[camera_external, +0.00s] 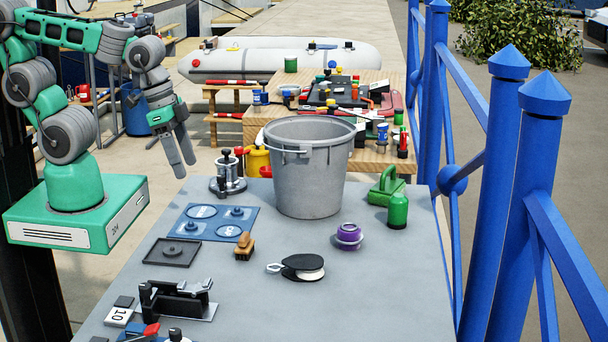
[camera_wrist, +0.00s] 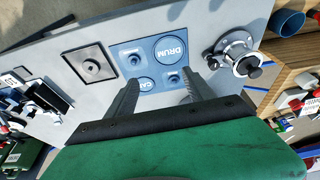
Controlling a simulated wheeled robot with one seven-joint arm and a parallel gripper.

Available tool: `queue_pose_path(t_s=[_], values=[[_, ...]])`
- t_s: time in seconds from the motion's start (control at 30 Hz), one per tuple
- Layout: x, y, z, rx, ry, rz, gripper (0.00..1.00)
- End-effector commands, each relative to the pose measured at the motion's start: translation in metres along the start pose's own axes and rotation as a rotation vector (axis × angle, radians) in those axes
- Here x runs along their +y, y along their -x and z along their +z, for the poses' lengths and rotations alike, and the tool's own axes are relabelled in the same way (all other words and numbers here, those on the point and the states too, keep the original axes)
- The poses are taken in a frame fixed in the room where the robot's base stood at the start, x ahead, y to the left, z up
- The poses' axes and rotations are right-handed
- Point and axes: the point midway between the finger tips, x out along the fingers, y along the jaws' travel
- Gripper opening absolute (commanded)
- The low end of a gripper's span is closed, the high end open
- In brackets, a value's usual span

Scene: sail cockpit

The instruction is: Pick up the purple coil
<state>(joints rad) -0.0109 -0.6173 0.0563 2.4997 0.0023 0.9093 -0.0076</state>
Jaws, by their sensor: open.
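The purple coil (camera_external: 348,236) sits on the grey table (camera_external: 380,300), right of its middle, in the external view. It is a small round purple stack with a paler part low on it. My gripper (camera_external: 186,171) hangs over the left edge of the table, far to the left of the coil and above the table top. In the wrist view the two fingers (camera_wrist: 158,90) are apart with nothing between them. Below them lies a blue mat (camera_wrist: 150,58) with round printed spots. The coil does not show in the wrist view.
A large grey bucket (camera_external: 309,182) stands behind the coil. A green can (camera_external: 397,210) is to its right, and a black pulley block (camera_external: 302,267) lies to its front left. A brown brush (camera_external: 244,247) and dark square tray (camera_external: 172,252) lie further left. Blue railings (camera_external: 500,190) line the right side.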

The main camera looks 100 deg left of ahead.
Motion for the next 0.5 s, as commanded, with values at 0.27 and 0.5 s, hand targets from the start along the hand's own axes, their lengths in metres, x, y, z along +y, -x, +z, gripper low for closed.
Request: queue_pose_path(t_s=[0.27,0.5], values=[[0.000,0.000,0.000,0.000,0.000,-0.001,0.68],[0.006,-0.040,-0.081,0.102,-0.018,-0.173,0.68]])
